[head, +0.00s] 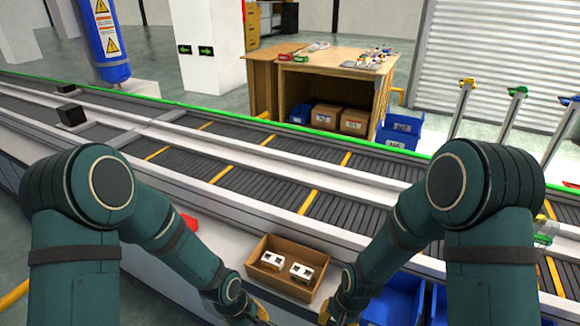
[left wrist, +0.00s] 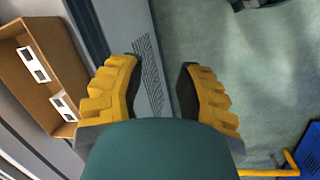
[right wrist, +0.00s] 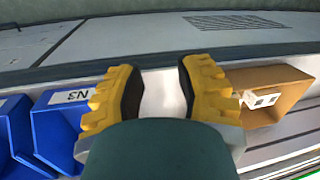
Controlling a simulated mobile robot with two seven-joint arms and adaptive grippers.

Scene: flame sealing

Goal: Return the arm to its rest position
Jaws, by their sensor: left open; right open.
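Both my arms reach down to the front edge of the conveyor. My left gripper (head: 262,312) shows only in part in the head view. In the left wrist view its yellow fingers (left wrist: 160,78) are spread apart with nothing between them. My right gripper (head: 326,315) is partly cut off at the bottom of the head view. In the right wrist view its fingers (right wrist: 155,78) are also apart and empty. An open brown box (head: 262,276) with two white parts (head: 302,271) inside sits on the ledge between the arms, just beyond the grippers.
Blue bins (head: 398,304) stand beside my right forearm; they also show in the right wrist view (right wrist: 60,130). A red item (head: 190,222) lies behind my left forearm. The roller conveyor (head: 265,187) runs across. A wooden workbench (head: 330,70) stands behind it.

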